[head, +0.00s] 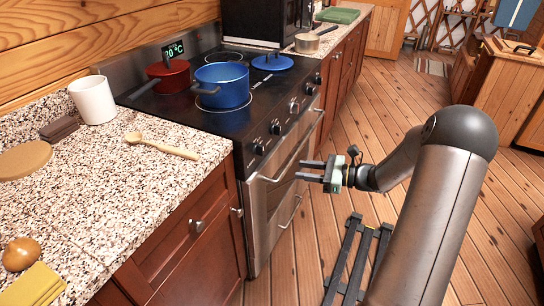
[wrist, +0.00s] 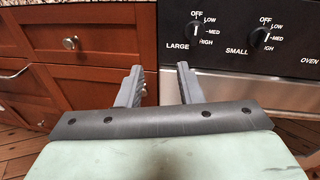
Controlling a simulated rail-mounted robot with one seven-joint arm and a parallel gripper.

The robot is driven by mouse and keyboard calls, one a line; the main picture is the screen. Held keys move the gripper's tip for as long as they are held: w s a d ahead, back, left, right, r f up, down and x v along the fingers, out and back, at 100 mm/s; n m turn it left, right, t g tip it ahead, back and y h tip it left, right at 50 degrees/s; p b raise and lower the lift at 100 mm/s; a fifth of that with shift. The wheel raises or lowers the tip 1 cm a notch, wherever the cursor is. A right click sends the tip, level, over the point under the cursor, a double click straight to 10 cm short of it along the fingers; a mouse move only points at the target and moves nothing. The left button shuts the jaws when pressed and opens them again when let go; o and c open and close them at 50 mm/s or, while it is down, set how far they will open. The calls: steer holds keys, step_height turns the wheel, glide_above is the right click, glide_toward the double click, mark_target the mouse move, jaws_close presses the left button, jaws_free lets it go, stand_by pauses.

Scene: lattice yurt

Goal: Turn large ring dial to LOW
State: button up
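In the head view the large ring dial (head: 257,147) is the nearest knob. My gripper (head: 300,170) is open and empty, in front of the stove and apart from it. In the wrist view my gripper (wrist: 160,69) lies lower and left of the dial.
The SMALL dial (wrist: 260,37) sits just right of it. The oven handle (head: 283,163) runs below the knobs. A blue pot (head: 222,85) and red pan (head: 168,76) stand on the cooktop. Wooden cabinets (wrist: 72,42) adjoin the stove at left. The floor at right is mostly open.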

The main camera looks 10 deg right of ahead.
steer(key=w+d+f+m+t, duration=0.1)
steer(key=w+d+m+t, duration=0.1)
steer(key=d+m+t, duration=0.15)
glide_toward(263, 150)
steer(key=shift+n+g, duration=0.35)
steer(key=shift+n, duration=0.1)
steer(key=x, duration=0.8)
steer(key=shift+w+a+r, duration=0.1)
steer(key=shift+w, duration=0.3)
jaws_close()
